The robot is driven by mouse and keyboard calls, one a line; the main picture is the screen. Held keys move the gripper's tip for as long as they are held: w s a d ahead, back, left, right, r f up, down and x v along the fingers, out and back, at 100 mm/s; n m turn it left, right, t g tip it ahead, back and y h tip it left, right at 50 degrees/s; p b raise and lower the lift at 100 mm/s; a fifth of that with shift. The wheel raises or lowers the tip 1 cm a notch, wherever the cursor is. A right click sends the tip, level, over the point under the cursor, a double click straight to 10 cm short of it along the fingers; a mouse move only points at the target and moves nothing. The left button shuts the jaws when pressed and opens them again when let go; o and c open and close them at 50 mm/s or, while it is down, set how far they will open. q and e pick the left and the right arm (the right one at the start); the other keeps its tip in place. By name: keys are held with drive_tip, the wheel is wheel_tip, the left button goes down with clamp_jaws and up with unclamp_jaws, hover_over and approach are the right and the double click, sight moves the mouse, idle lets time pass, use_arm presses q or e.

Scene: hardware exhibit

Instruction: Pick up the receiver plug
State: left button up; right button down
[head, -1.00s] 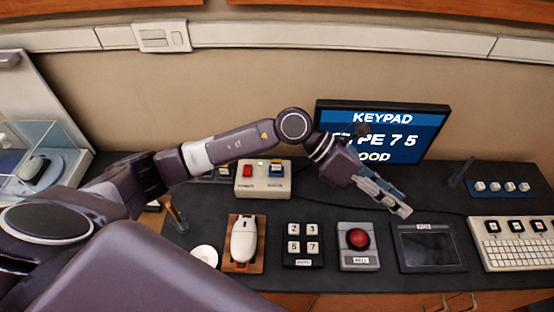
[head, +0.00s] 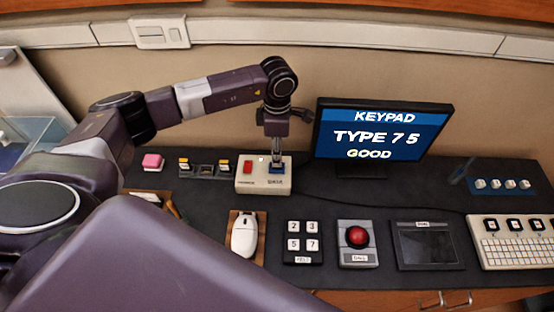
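My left gripper (head: 277,157) points straight down over the right half of a cream box (head: 262,186). The box has a red block (head: 248,168) on its left and a blue part (head: 276,169) on its right. The gripper's fingertips are at the blue part and cover some of it; I cannot tell whether they touch or grip it. No part is clearly readable as the receiver plug; the box labels are too small to read. My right gripper is out of view.
In front are a white mouse (head: 244,235), a number keypad (head: 302,243), a red button (head: 357,237) and a dark tablet (head: 426,245). A pink block (head: 153,162) lies left.

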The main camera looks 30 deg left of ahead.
use_arm(q)
drive_tip(key=shift+f+p, duration=0.35)
drive_tip(key=shift+f, duration=1.1)
drive_tip(key=shift+c, duration=0.4)
clamp_jaws()
